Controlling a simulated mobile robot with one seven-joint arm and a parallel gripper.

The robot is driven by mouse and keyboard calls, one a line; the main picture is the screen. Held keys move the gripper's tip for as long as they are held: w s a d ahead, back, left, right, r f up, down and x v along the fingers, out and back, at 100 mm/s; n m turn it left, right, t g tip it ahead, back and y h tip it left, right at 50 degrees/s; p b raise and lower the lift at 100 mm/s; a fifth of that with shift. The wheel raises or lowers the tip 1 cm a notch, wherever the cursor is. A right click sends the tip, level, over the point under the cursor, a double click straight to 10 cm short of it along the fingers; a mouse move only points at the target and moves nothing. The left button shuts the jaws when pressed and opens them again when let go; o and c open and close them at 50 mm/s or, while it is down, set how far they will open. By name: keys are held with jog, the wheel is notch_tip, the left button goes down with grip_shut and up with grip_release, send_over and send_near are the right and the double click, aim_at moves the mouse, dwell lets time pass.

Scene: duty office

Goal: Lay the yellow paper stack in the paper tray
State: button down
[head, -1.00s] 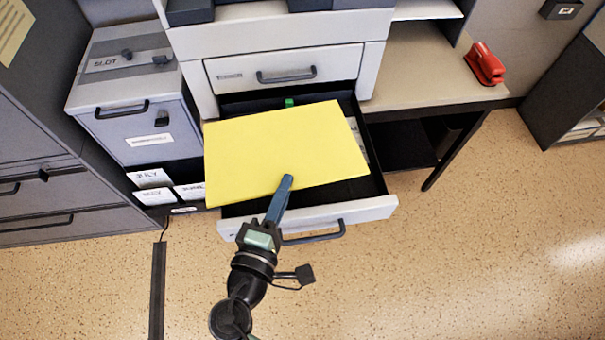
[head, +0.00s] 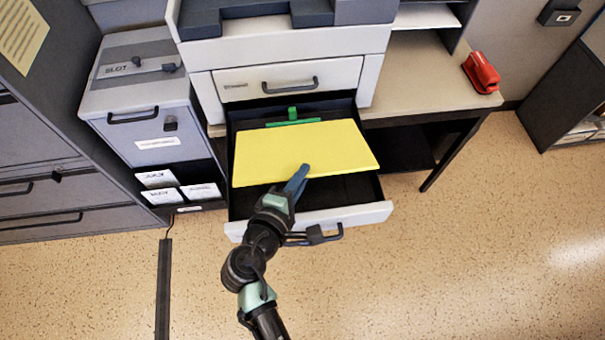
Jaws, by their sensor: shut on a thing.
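The yellow paper stack (head: 302,150) is a flat sheet-like block, seen in the head view over the open lower drawer of the printer. My gripper (head: 297,178) is shut on its near edge, a little right of the middle. The paper tray (head: 352,188) is this pulled-out drawer, with a dark inside and a pale front panel. The stack covers most of the tray's opening, and its right edge comes close to the tray's right wall. A green guide (head: 292,120) shows at the back of the tray. I cannot tell whether the stack touches the tray floor.
The printer (head: 290,80) stands behind, with a shut upper drawer. A grey slot box (head: 145,115) and label cards (head: 162,180) are at the left. A red stapler-like object (head: 481,72) sits on the desk at right.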

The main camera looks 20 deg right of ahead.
jog(key=shift+w+d+g+p, duration=0.25)
jog(key=shift+w+g+p, duration=0.25)
jog(key=shift+w+p, duration=0.4)
jog(key=shift+w+f+b, duration=0.1)
jog(key=shift+f+b, duration=0.3)
jog(key=shift+f, duration=0.15)
jog(key=shift+w+d+f+b, duration=0.1)
jog(key=shift+w+f+b, duration=0.15)
jog(key=shift+f+b, duration=0.35)
jog(key=shift+w+d+f+b, duration=0.1)
jog(key=shift+w+f+b, duration=0.15)
jog(key=shift+f+b, duration=0.3)
jog(key=c, duration=0.6)
grip_release()
jog(key=shift+f, duration=0.1)
jog(key=shift+a, duration=0.1)
